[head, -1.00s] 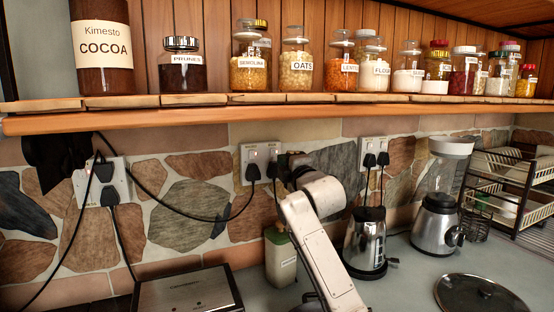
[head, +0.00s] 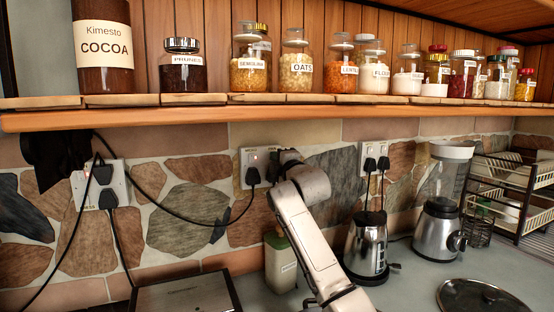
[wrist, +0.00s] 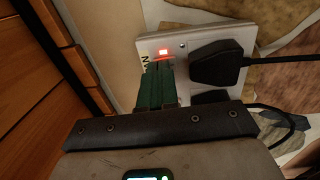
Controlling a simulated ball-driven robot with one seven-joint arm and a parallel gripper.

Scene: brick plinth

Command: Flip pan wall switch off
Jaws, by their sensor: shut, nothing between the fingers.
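A white double wall socket (head: 246,168) is on the stone wall, with a black plug in it. In the wrist view the socket plate (wrist: 226,46) has a small glowing red switch (wrist: 163,52). A label beside the switch is mostly hidden; only part of its lettering shows. My gripper's green fingers (wrist: 156,88) are shut and empty. Their tips are just below the red switch in the picture; I cannot tell whether they touch it. In the head view my arm hides part of the socket's right side.
A black plug (wrist: 215,63) with its cable sits right of the fingers. Another double socket (head: 374,156) is further right. A wooden shelf (head: 220,117) with jars runs above. A kettle (head: 366,245) and green-lidded container (head: 280,262) stand below on the counter.

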